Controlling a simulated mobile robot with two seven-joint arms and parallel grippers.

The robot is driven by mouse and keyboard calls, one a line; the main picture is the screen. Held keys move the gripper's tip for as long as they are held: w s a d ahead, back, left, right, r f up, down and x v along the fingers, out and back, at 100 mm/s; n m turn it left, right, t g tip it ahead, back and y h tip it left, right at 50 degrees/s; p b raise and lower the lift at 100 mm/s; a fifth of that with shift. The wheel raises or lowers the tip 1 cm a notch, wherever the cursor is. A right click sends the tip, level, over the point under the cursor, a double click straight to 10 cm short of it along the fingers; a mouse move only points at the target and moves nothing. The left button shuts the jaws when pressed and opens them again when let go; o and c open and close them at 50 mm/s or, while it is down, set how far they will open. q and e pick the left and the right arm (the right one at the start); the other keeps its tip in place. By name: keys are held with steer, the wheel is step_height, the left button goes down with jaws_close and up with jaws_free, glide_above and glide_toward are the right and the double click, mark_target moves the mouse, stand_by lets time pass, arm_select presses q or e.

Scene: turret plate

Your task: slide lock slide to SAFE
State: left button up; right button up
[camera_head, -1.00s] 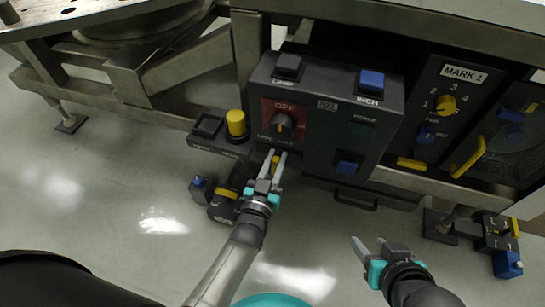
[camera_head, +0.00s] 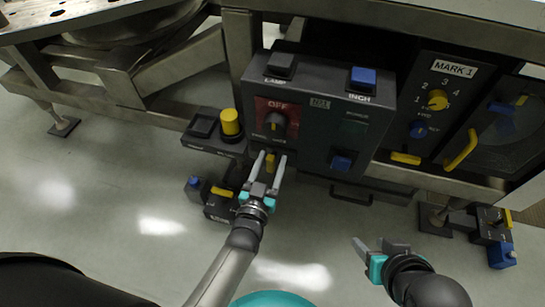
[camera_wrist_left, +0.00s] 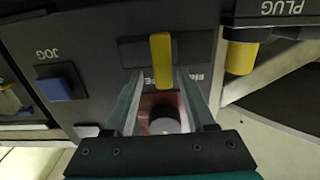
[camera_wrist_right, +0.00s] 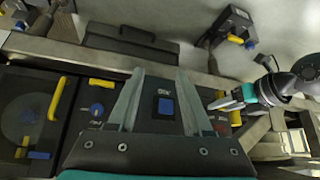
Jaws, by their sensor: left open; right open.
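The lock slide, a yellow tab (camera_head: 270,161), sits on the lower front of the dark control box (camera_head: 313,143). In the left wrist view the yellow tab (camera_wrist_left: 161,60) stands near the middle of a dark slot, with partly covered lettering below it. My left gripper (camera_head: 270,156) is open in front of the tab. Its fingers (camera_wrist_left: 160,74) point to either side of it; I cannot tell whether they touch it. My right gripper (camera_head: 378,243) is open and empty, low at the right, away from the box.
A knob on a red plate (camera_head: 277,122) is just above the tab. A yellow plug (camera_head: 231,122) stands left of the box. Blue buttons (camera_head: 341,162) and a yellow handle (camera_head: 461,150) are to the right. The floor in front is partly clear.

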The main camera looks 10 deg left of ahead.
arm_select(q)
steer(key=s+p, duration=0.1)
steer(key=s, duration=0.3)
steer(key=shift+r+p, duration=0.1)
steer(key=shift+p, duration=0.2)
steer(key=p, duration=0.3)
glide_toward(271, 162)
steer(key=s, duration=0.4)
steer(key=shift+s, duration=0.15)
arm_select(e)
step_height(271, 162, down, 6)
steer(key=s+d+g+h, duration=0.1)
steer(key=s+d+g, duration=0.1)
steer(key=g, duration=0.1)
steer(key=shift+s, duration=0.3)
steer(key=shift+d+f, duration=0.1)
